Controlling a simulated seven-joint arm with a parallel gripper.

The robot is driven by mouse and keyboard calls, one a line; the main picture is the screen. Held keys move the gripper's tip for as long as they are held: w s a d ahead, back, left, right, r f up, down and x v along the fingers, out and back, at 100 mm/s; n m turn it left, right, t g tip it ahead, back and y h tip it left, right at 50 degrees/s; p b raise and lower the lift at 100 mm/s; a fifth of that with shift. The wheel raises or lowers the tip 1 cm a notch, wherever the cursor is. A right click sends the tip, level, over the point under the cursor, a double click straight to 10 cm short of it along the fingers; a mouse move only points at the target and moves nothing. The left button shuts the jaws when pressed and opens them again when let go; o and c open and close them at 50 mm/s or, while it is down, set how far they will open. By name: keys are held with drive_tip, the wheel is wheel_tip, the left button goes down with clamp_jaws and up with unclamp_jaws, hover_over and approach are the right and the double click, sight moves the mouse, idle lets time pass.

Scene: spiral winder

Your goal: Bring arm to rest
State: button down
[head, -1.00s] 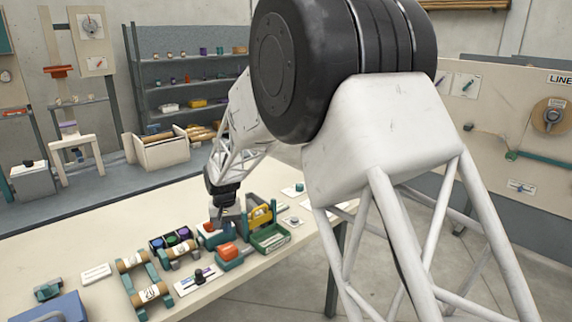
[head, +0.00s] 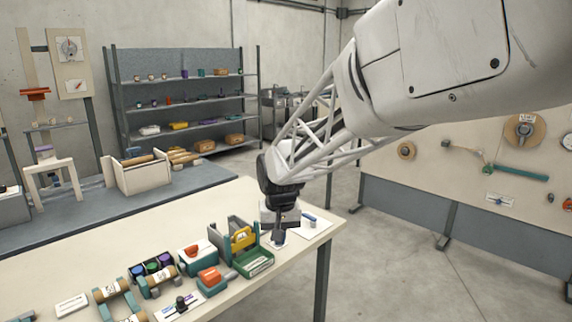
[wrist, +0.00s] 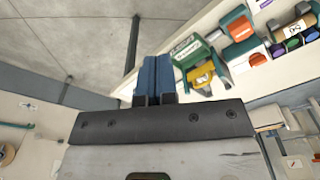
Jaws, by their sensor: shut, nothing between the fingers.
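My gripper (head: 279,238) is at the right end of the cream table (head: 225,200) in the head view, low over a small white card or plate. In the wrist view my gripper's blue fingers (wrist: 153,75) are together with nothing between them. They point toward the table's edge and the floor. My arm reaches in from the upper right of the head view. Whether the fingertips touch the surface I cannot tell.
Left of my gripper stand a green tray (head: 255,264), a yellow-handled device (head: 243,238) and a red-topped unit (head: 210,278). Jars in a dark rack (head: 152,266) and rollers lie further left. A wall panel (head: 400,180) stands behind at the right.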

drive_tip(key=s+d+r+m, duration=0.1)
drive_tip(key=s+d+r, duration=0.3)
drive_tip(key=s+d, duration=1)
drive_tip(key=s+d+f, duration=0.1)
drive_tip(key=s+d, duration=0.2)
drive_tip(key=s, duration=0.5)
drive_tip(key=s+d+m+t, duration=0.1)
drive_tip(key=s+d, duration=0.2)
drive_tip(key=s, duration=0.6)
drive_tip(key=shift+f+t, duration=0.3)
drive_tip(key=shift+f, duration=0.1)
drive_tip(key=shift+d, duration=0.1)
idle(0.4)
